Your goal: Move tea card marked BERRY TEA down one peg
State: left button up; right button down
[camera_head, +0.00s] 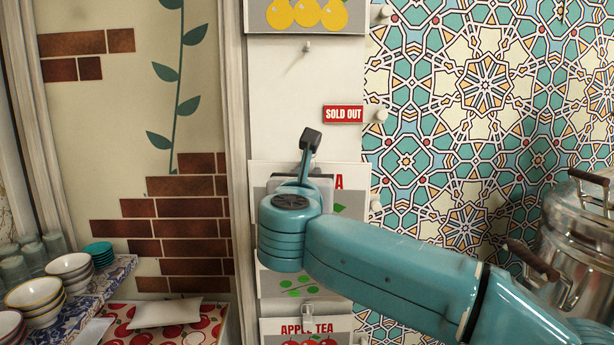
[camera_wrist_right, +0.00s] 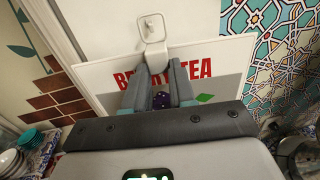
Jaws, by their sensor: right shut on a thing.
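The BERRY TEA card (camera_wrist_right: 222,60) hangs flat near the wall in the right wrist view, with red letters and part of a purple berry picture showing. A white loop (camera_wrist_right: 150,45) at its top edge is at a peg (camera_wrist_right: 152,22). My right gripper (camera_wrist_right: 158,82) is shut on the card just below the loop, covering the middle of its name. My left gripper is not in view.
An empty peg (camera_head: 307,47) is higher up, below a lemon card (camera_head: 305,27). A card with green dots (camera_head: 295,283) is partly hidden below, above the APPLE TEA card (camera_head: 305,326). A SOLD OUT sign (camera_head: 342,114) is at right. Stacked bowls (camera_head: 68,265) stand left; a metal samovar (camera_head: 580,235) stands right.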

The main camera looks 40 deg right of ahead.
jog(key=p+x, duration=0.1)
jog(key=x, duration=0.2)
jog(key=shift+a, duration=0.15)
jog(key=shift+w+d+f+b, duration=0.35)
jog(key=shift+w+f, duration=0.15)
jog(key=shift+w, duration=0.15)
jog(key=shift+d+f, duration=0.1)
jog(key=shift+f, duration=0.05)
jog(key=c, duration=0.9)
grip_release()
jog(key=shift+o, duration=0.2)
jog(key=shift+b, duration=0.3)
